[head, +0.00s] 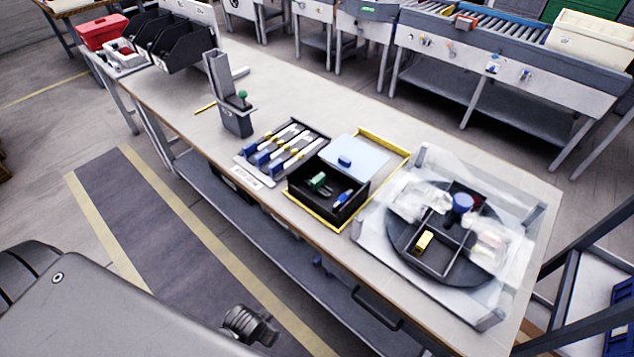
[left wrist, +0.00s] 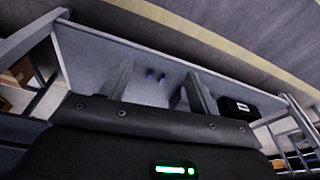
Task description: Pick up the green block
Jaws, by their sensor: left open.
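A small green block (head: 317,181) lies in the black open bin (head: 347,211) with yellow edging, near the middle of the workbench. Beside it in the bin is a blue-and-white piece (head: 343,198). My left gripper (head: 262,326) is low at the bottom of the head view, in front of the bench and well apart from the bin. In the left wrist view my left gripper (left wrist: 158,84) shows two spread fingers with nothing between them. The green block does not show in the left wrist view. My right gripper is in neither view.
A tray with several blue-and-yellow tools (head: 283,147) lies left of the bin. A grey holder (head: 235,122) with a green knob stands farther left. A round divided turntable (head: 400,235) under clear covers is at right.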

